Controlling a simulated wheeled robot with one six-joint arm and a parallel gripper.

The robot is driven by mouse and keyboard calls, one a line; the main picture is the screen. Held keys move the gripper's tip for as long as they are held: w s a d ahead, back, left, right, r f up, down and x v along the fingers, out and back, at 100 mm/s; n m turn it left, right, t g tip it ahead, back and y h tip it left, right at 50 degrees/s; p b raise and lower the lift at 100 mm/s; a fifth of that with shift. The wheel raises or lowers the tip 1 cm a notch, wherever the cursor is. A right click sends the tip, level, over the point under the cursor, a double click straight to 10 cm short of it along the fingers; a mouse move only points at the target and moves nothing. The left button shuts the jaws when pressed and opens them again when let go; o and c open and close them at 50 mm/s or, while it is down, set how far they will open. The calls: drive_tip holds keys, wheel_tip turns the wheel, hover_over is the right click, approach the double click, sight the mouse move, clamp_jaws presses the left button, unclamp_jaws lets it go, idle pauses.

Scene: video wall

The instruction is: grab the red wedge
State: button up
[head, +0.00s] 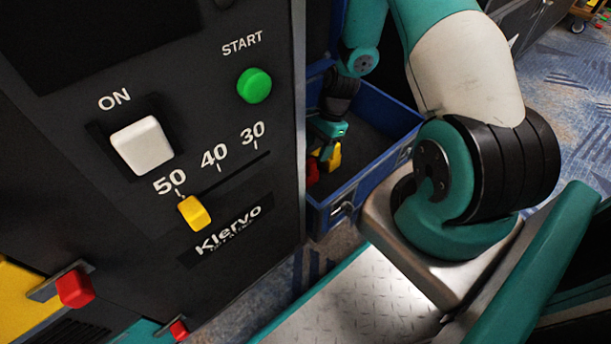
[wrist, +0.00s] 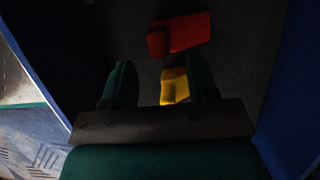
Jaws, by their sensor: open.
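The red wedge (wrist: 182,33) lies on the dark floor of a blue bin (head: 377,182), beyond my fingertips in the wrist view. In the head view only a small part of the red wedge (head: 313,172) shows, partly hidden by the cabinet edge. My gripper (wrist: 161,66) is open and reaches down into the bin, with the wedge outside its fingers. A yellow piece (wrist: 174,86) shows between the fingers, closer to the right one; I cannot tell whether it touches. In the head view my gripper (head: 325,146) is just above the yellow piece (head: 331,157).
A dark cabinet with a white switch (head: 142,146), a green button (head: 254,86) and a yellow slider (head: 194,212) stands left of the bin. The bin walls (wrist: 296,100) rise around my gripper. The bin's right side looks empty.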

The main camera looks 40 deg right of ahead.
sight(311, 160)
drive_tip(key=b+x, duration=0.4)
drive_tip(key=x, duration=0.1)
drive_tip(key=shift+a, duration=0.15)
clamp_jaws()
